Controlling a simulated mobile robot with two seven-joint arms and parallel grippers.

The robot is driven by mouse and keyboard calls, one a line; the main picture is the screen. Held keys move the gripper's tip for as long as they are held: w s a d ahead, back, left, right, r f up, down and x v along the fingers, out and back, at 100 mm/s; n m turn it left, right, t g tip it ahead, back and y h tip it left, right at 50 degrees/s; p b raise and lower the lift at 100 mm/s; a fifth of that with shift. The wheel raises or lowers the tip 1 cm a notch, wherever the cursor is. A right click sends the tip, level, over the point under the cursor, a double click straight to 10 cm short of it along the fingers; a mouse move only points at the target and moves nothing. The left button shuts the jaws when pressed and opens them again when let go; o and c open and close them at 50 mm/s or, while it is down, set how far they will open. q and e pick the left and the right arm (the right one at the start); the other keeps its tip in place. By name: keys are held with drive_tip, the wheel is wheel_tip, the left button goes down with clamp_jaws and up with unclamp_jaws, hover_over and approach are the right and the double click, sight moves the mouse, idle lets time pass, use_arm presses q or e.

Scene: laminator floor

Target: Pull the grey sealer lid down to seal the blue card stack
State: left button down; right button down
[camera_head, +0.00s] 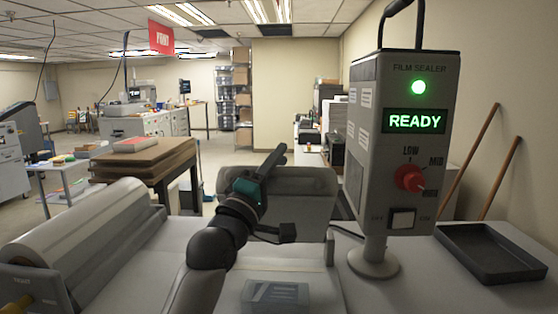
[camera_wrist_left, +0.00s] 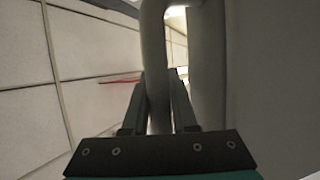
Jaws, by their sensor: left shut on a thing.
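The grey sealer lid (camera_head: 308,188) stands raised behind the sealer bed in the head view, its broad face toward me. My left gripper (camera_head: 275,161) is at the lid's left side, with its teal body partly covering the lid. In the left wrist view the gripper (camera_wrist_left: 159,85) is shut on a grey bar (camera_wrist_left: 156,45), which looks like the lid's handle. A dull blue-grey block (camera_head: 275,296), seemingly the card stack, lies at the bottom of the head view, cut off by the frame. My right gripper is not in view.
The film sealer control box (camera_head: 402,140) stands on a post at the right, with a green light and READY display. A dark empty tray (camera_head: 490,252) lies right of it. A large film roll (camera_head: 80,235) is at the left.

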use_arm(q)
drive_tip(key=s+f+m+t+h+b, duration=0.2)
drive_tip(key=s+f+m+h+b, duration=0.2)
drive_tip(key=s+f+b, duration=0.5)
drive_tip(key=shift+s+f+m+h+b, duration=0.3)
drive_tip(key=shift+h+b, duration=0.3)
drive_tip(key=shift+b, duration=1.4)
drive_tip(key=shift+s, duration=0.1)
